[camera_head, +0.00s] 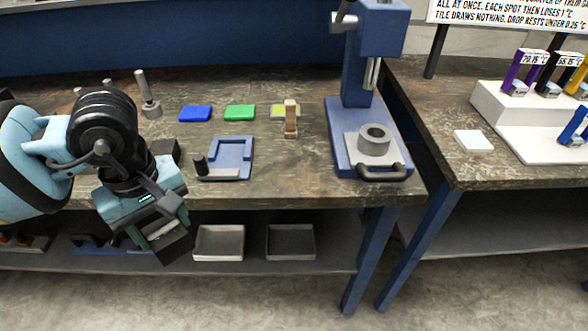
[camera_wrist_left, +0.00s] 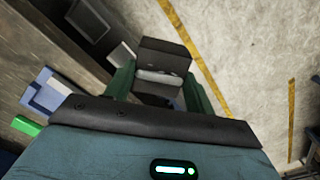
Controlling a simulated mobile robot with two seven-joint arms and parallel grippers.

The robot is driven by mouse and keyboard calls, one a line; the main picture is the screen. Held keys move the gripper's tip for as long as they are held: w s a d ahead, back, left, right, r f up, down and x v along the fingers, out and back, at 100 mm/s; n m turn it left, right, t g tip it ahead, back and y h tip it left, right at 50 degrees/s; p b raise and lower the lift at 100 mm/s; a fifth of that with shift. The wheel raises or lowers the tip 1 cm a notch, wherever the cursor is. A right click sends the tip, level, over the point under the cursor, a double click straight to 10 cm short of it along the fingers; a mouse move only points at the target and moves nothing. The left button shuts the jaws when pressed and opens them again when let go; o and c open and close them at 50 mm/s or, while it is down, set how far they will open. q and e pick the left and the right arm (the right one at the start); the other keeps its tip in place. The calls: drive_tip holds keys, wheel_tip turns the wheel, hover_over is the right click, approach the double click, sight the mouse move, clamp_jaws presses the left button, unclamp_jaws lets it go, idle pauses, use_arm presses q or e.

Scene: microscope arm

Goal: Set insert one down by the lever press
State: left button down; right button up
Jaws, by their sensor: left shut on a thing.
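My left gripper (camera_head: 168,238) hangs in front of the bench's front edge, at the left, above the level of the lower shelf. In the left wrist view the left gripper (camera_wrist_left: 160,84) is shut on a small pale grey piece, insert one (camera_wrist_left: 160,76), between dark blocks. Its full shape is hidden, and the head view does not show it clearly. The blue lever press (camera_head: 370,85) stands upright on the bench, well to the right of the gripper. A grey ring-shaped part (camera_head: 374,140) sits on its base, with a dark handle in front. My right gripper is not in view.
Blue (camera_head: 195,114) and green (camera_head: 240,112) tiles, a yellow-green tile behind a brown upright piece (camera_head: 291,118), and a blue fixture (camera_head: 233,150) lie left of the press. Bare bench (camera_head: 290,170) lies between fixture and press. Two grey trays (camera_head: 219,257) (camera_head: 291,256) are below.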

sight(152, 227)
use_arm(q)
drive_tip(key=m, duration=0.1)
drive_tip(key=a+f+m, duration=0.1)
drive_tip(key=m, duration=0.1)
drive_tip(key=shift+w+m, duration=0.2)
drive_tip(key=shift+m, duration=0.1)
drive_tip(key=m, duration=0.2)
drive_tip(key=a+f+m, duration=0.1)
drive_tip(key=m, duration=0.1)
drive_tip(key=shift+w+a, duration=0.15)
